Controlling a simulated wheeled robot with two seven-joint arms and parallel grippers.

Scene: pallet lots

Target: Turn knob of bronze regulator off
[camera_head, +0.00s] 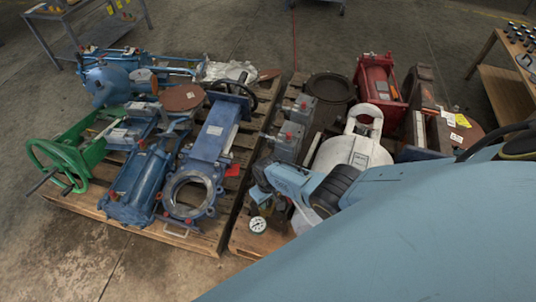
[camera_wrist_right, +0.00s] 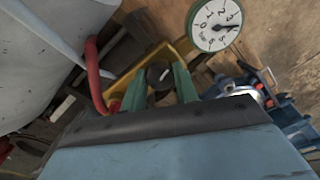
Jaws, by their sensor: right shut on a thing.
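The bronze regulator shows in the right wrist view as a yellow-brown body (camera_wrist_right: 120,84), largely hidden behind my gripper. Its round white gauge (camera_wrist_right: 215,25) is at the top; the gauge also shows in the head view (camera_head: 258,225) at the near edge of the right pallet. A dark round knob (camera_wrist_right: 158,74) sits between the green fingers of my right gripper (camera_wrist_right: 160,82), which is shut on it. In the head view my right gripper (camera_head: 261,196) reaches down just above the gauge, and the knob is hidden there. My left gripper is out of view.
A large white valve (camera_head: 352,153) stands close behind my right wrist. Grey boxes (camera_head: 289,140) are beside it. A red curved pipe (camera_wrist_right: 94,75) is near the fingers. The left pallet (camera_head: 205,241) holds blue and green valves. Bare floor (camera_head: 60,250) lies in front.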

